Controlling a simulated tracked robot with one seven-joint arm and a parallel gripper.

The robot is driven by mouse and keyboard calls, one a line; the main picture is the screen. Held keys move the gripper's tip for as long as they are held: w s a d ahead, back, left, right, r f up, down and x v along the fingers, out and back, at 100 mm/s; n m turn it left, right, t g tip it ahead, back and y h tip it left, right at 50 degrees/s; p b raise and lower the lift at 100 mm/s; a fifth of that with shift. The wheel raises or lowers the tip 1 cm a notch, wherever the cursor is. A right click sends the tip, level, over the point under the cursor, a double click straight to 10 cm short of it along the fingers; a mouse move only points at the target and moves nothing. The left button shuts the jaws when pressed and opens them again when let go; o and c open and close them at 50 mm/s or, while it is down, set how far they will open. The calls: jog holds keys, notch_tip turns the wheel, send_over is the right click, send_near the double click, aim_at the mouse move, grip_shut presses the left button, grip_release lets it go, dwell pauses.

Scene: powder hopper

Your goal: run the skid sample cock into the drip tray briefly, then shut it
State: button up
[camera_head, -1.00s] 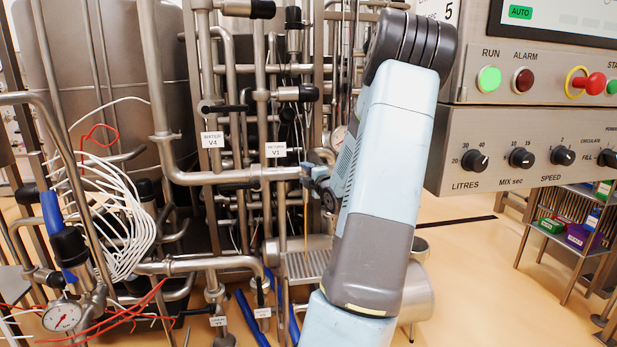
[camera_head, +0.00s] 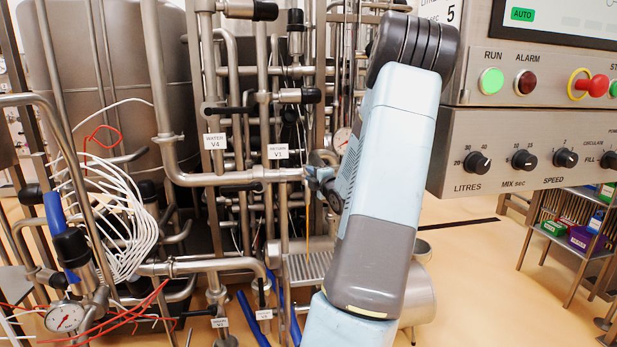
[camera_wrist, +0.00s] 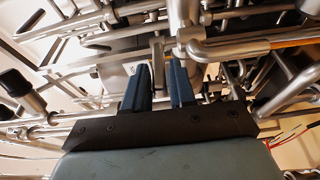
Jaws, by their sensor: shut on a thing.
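The skid sample cock (camera_head: 305,176) sits at the end of a horizontal steel pipe, partly hidden by my gripper (camera_head: 318,180). In the wrist view, my gripper (camera_wrist: 160,88) is shut on the cock's grey lever (camera_wrist: 157,55), between its two dark blue fingers. An amber stream (camera_wrist: 285,42) leaves the steel spout (camera_wrist: 215,48) in the wrist view. The drip tray (camera_head: 308,266), with a slatted top, lies below the cock. My arm hides its right side.
Labelled valves V4 (camera_head: 215,142) and V1 (camera_head: 278,151) and many pipes crowd the left of my gripper. A pressure gauge (camera_head: 342,138) is close behind it. The control panel (camera_head: 530,150) stands at the right.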

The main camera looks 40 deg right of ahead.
jog(key=shift+s+d+f, duration=0.15)
jog(key=shift+s+d, duration=0.05)
jog(key=shift+d, duration=0.2)
jog(key=shift+s+d, duration=0.2)
jog(key=shift+d, duration=0.7)
jog(key=shift+d, duration=0.85)
jog(key=shift+w+d, duration=0.1)
jog(key=shift+w+d, duration=0.25)
jog(key=shift+d, duration=0.5)
